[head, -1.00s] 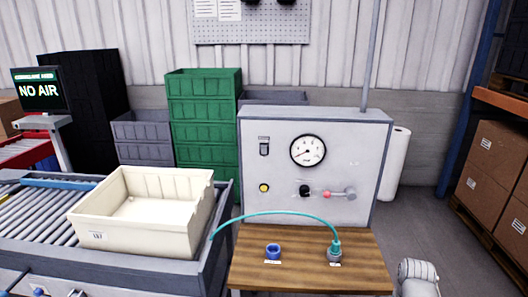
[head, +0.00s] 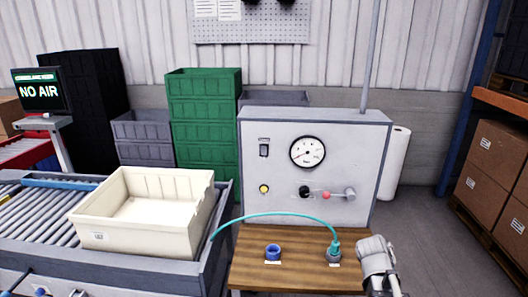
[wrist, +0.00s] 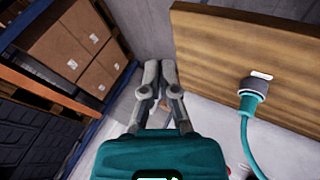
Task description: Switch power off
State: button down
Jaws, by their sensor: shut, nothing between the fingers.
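The grey panel box (head: 350,135) stands upright behind a wooden bench top. A small dark switch (head: 264,150) sits at the panel's upper left, left of the round gauge (head: 307,152). Its position is too small to read. A yellow button (head: 264,188) is below the switch. My gripper (wrist: 161,66) shows in the wrist view with its fingers together and nothing between them. It is off the bench edge, over the floor and apart from the panel. My grey arm rises at the bench's right corner in the head view.
A teal hose (head: 280,213) arcs over the wooden bench (head: 300,275) to a fitting (head: 334,252). A blue ring (head: 273,251) stands left of it. A cream bin (head: 90,225) is at left, and cartons (head: 493,160) are at right. A screen (head: 40,92) reads NO AIR.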

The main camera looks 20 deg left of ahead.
jog(key=w+a+r+n+t+h+p, duration=0.1)
jog(key=w+a+r+n+t, duration=0.2)
jog(key=w+a+r+t, duration=0.35)
jog(key=n+t+y+p, duration=0.2)
jog(key=n+t+y, duration=0.5)
jog(key=n+y, duration=0.65)
send_near(264, 149)
jog(key=s+n+h, duration=0.2)
jog(key=s, duration=0.4)
jog(key=shift+d, duration=0.4)
jog(key=p+x, duration=0.2)
jog(key=x, duration=1.1)
jog(key=shift+w, duration=0.4)
